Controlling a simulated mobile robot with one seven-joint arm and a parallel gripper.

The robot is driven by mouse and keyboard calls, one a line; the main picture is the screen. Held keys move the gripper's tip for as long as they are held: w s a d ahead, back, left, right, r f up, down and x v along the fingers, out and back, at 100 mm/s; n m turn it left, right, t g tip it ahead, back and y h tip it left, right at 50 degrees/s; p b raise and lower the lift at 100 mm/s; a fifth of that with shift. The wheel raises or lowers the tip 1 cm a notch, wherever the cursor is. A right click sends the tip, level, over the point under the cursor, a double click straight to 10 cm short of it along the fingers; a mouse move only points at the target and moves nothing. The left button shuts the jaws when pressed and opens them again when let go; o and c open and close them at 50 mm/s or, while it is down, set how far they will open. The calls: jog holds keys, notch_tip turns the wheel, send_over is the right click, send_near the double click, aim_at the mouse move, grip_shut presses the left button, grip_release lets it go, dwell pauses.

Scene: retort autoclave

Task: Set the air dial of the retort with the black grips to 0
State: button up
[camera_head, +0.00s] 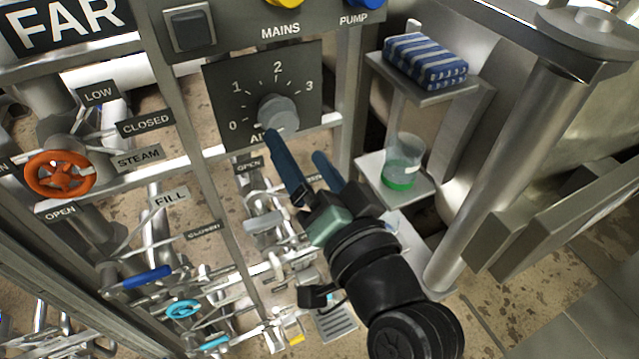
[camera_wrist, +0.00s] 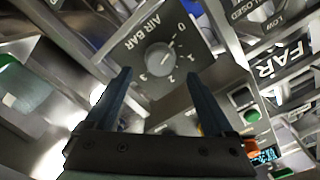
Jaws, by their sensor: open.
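The air dial is a round grey knob (camera_head: 278,112) on a dark plate (camera_head: 228,85) marked 0, 1, 2 and 3. I cannot make out which mark its pointer faces. The knob also shows in the wrist view (camera_wrist: 158,58), with "AIR BAR" lettered beside it. My gripper (camera_head: 294,145) is open and empty, just below the knob in the head view. One finger tip overlaps the plate's lower edge there. In the wrist view the knob lies between and beyond the two dark blue fingers (camera_wrist: 159,73), with no visible contact. No black grips are clearly visible.
A "FAR" sign (camera_head: 60,25) is at upper left. An orange steam wheel (camera_head: 60,174) and blue-handled valves sit left and below. A shelf at right holds a striped blue cloth (camera_head: 425,60); a beaker (camera_head: 402,160) with green liquid stands lower. A metal post flanks them.

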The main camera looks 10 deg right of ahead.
jog(key=v, duration=0.5)
jog(key=shift+s+b, duration=0.1)
jog(key=shift+b, duration=0.25)
